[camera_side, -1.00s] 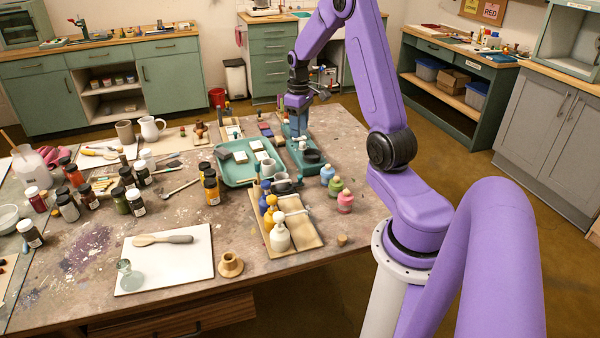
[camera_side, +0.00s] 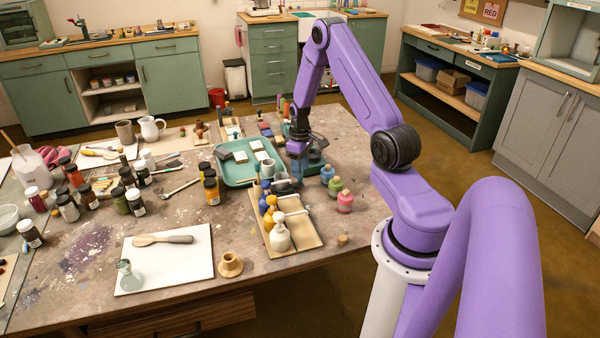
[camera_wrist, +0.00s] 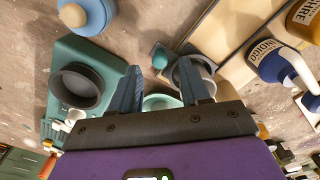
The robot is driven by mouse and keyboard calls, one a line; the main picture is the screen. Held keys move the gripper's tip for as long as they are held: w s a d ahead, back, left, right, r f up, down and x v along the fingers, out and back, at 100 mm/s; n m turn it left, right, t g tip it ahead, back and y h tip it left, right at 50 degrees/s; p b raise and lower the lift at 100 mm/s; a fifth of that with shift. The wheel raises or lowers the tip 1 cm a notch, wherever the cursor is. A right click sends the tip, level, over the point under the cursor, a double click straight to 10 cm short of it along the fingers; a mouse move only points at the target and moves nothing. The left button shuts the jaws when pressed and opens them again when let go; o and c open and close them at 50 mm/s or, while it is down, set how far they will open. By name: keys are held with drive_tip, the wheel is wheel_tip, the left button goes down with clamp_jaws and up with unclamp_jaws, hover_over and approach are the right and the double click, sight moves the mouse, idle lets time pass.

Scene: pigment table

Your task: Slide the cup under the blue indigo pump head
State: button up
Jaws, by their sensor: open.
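A pale grey cup (camera_wrist: 184,68) is in the wrist view, partly hidden behind my right-hand finger. It stands by a dark square piece with a teal knob, beside the pump rack; in the side view a grey cup (camera_side: 268,166) shows near the tray.
The wooden pump rack (camera_side: 312,238) also holds yellow and white pump bottles. A dark round bowl (camera_wrist: 80,88) sits on a teal base left of my fingers. A teal tray (camera_side: 236,178) and blue, green and pink bottles (camera_side: 345,202) stand close by.

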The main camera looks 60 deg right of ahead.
drive_tip(key=shift+f, duration=1.25)
clamp_jaws()
drive_tip(key=shift+s+a, duration=3.25)
unclamp_jaws()
